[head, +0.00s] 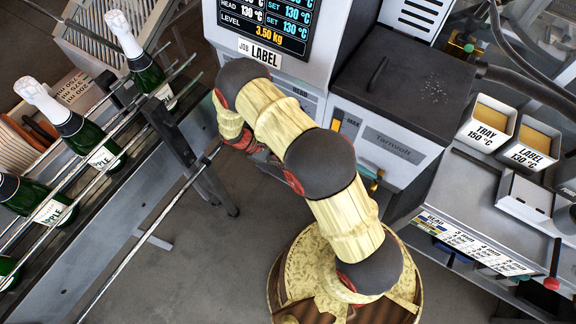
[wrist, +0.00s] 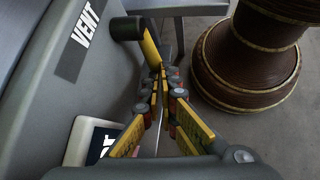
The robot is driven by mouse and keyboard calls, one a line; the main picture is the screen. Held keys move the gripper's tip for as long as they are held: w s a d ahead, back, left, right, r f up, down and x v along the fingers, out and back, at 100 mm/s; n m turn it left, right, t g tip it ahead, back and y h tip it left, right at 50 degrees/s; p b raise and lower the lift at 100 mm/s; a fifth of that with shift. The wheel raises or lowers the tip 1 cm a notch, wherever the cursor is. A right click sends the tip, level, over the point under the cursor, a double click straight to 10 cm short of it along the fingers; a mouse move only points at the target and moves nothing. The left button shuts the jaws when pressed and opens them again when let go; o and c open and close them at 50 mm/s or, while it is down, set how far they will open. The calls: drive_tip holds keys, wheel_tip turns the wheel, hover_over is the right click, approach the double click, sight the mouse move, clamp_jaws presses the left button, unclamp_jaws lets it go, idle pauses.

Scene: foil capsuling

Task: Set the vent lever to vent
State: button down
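A black VENT label (wrist: 80,42) is on that face, left of the lever. My gripper (wrist: 160,77) has yellow fingers that converge to tips close together. The tips overlap the lower end of the lever bar in the picture; I cannot tell whether they touch it. The dark grip stands clear of the fingers.
The machine with the LABEL screen (head: 262,52) and dark-topped cabinet (head: 405,80) stands close. A bottle rack (head: 100,200) is at left, a side bench (head: 485,205) at right.

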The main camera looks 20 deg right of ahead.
wheel_tip(320, 180, up, 10)
idle(0.7)
idle(0.4)
drive_tip(key=s+a+r+m+y, duration=0.2)
drive_tip(key=s+a+r, duration=0.1)
drive_tip(key=s, duration=0.2)
drive_tip(key=s+r+m+t+y, duration=0.2)
drive_tip(key=s+r+t, duration=0.1)
drive_tip(key=r, duration=0.9)
drive_tip(key=s+d+r+m+t+y, duration=0.1)
drive_tip(key=s+r+t, duration=0.3)
drive_tip(key=r, duration=0.9)
drive_tip(key=s+d+r+m+t+y, duration=0.1)
drive_tip(key=s+r+m+t+y, duration=0.2)
drive_tip(key=r, duration=0.9)
drive_tip(key=shift+s+r+t, duration=0.35)
drive_tip(key=shift+s+t, duration=0.25)
drive_tip(key=shift+s, duration=0.3)
